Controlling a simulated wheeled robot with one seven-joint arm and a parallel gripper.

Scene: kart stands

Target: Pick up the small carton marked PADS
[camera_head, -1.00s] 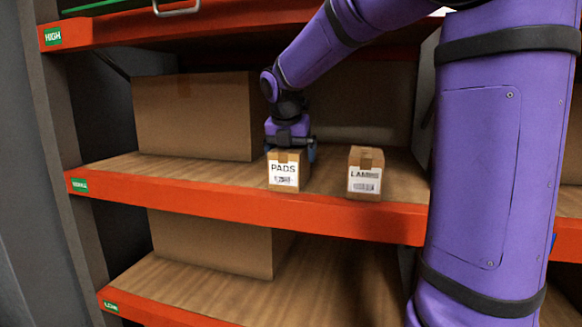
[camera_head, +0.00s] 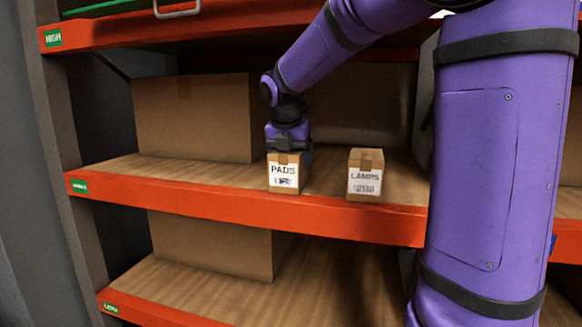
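The small brown carton marked PADS (camera_head: 284,177) stands upright on the middle shelf, near its front edge, with its white label facing me. My gripper (camera_head: 289,152) is pointed down right over the carton, at its top. A dark finger shows beside the carton's upper right side. The other finger and the gap between them are mostly hidden, so I cannot tell whether the fingers touch the carton.
A similar carton marked LAMPS (camera_head: 364,177) stands to the right on the same middle shelf (camera_head: 220,182). A large brown box (camera_head: 192,117) is behind on the left. The upper shelf (camera_head: 190,27) hangs above. Another large box (camera_head: 212,243) sits on the low shelf.

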